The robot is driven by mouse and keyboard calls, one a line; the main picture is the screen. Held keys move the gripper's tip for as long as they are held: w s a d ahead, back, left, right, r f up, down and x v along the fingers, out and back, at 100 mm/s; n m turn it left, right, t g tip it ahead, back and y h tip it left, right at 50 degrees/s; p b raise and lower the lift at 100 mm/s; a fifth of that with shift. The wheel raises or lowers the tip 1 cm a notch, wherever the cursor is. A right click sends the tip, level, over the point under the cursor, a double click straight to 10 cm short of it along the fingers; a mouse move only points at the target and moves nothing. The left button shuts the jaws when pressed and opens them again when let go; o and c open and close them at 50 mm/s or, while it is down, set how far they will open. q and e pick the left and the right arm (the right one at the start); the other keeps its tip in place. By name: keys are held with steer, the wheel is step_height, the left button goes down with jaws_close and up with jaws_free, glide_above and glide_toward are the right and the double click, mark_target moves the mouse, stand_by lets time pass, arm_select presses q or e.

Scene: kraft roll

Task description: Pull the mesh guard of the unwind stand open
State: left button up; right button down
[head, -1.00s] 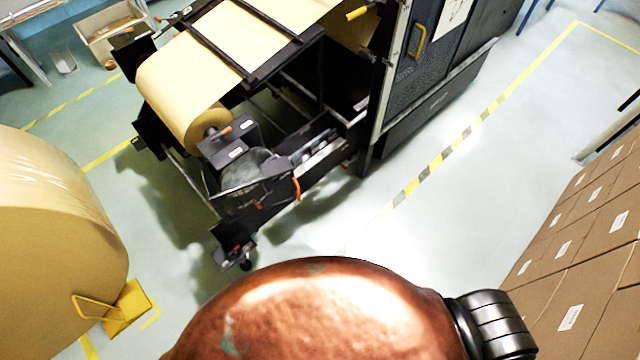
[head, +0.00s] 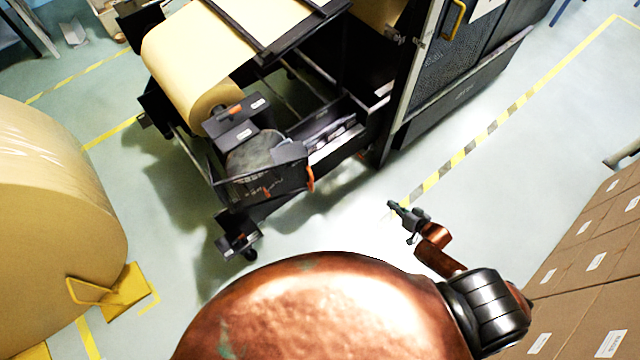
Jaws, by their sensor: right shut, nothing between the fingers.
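The mesh guard (head: 432,68) is a dark mesh panel in a grey frame on the machine at the upper right, and it looks shut. Its yellow handle (head: 455,20) is near the top edge of the picture. The unwind stand (head: 300,75) is black and carries a kraft paper roll (head: 185,65). My right gripper (head: 393,208) is small in the picture, over the floor below the guard and right of the stand's front. It is shut and empty, well apart from the handle. My left gripper is not in view.
A large wrapped roll (head: 50,190) stands at the left beside a yellow chock (head: 120,290). Stacked cartons (head: 585,260) fill the lower right. A motor unit (head: 265,165) juts from the stand's front. The floor (head: 490,190) between guard and cartons is clear.

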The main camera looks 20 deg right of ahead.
steer(key=w+a+r+m+t+y+b, duration=0.1)
steer(key=w+a+r+y+b, duration=0.15)
steer(key=r, duration=0.25)
steer(key=w+a+r+t+y+b, duration=0.1)
steer(key=w+a+r+y+b, duration=0.1)
steer(key=w+a+r, duration=0.25)
steer(key=s+a+r+m+g+y+b, duration=0.1)
steer(key=s+a+r+m+y+b, duration=0.25)
steer(key=a+r+y+b, duration=0.6)
arm_select(q)
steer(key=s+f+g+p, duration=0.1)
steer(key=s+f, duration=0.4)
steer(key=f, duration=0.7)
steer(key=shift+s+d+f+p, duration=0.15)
steer(key=shift+p, duration=0.65)
arm_select(e)
steer(key=w+a+r+m+h, duration=0.1)
steer(key=w+a+r, duration=0.3)
steer(key=a, duration=0.7)
steer(key=shift+w+a+r+h, duration=0.2)
steer(key=shift+r+h, duration=0.25)
steer(key=shift+h, duration=0.45)
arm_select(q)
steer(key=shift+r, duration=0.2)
arm_select(e)
steer(key=shift+s, duration=0.1)
